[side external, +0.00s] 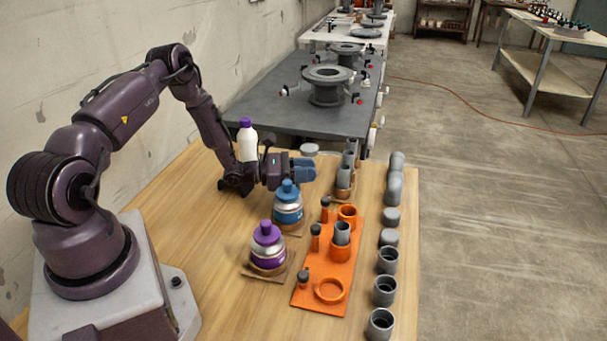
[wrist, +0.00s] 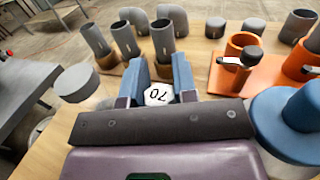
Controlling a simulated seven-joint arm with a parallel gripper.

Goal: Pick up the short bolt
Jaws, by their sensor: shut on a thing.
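My gripper (side external: 306,169) is held level above the table, past the blue-lidded jar. In the wrist view its two blue fingers (wrist: 160,80) are closed on a small piece with a white hexagonal face (wrist: 158,95) bearing dark characters. The rest of this piece is hidden, so I cannot tell whether it is a bolt. Dark-headed bolts stand at the orange board (side external: 312,290): one at the back (side external: 325,203), one in the middle (side external: 315,231) and a low one at the front (side external: 303,277). A dark bolt head (wrist: 252,54) also shows in the wrist view.
A blue-lidded jar (side external: 288,204) stands close under my gripper, with a purple-lidded jar (side external: 267,247) in front. A white bottle (side external: 248,143) stands behind my wrist. Grey pipes (wrist: 163,38) stand just beyond the fingers. Grey fittings (side external: 387,260) line the right table edge.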

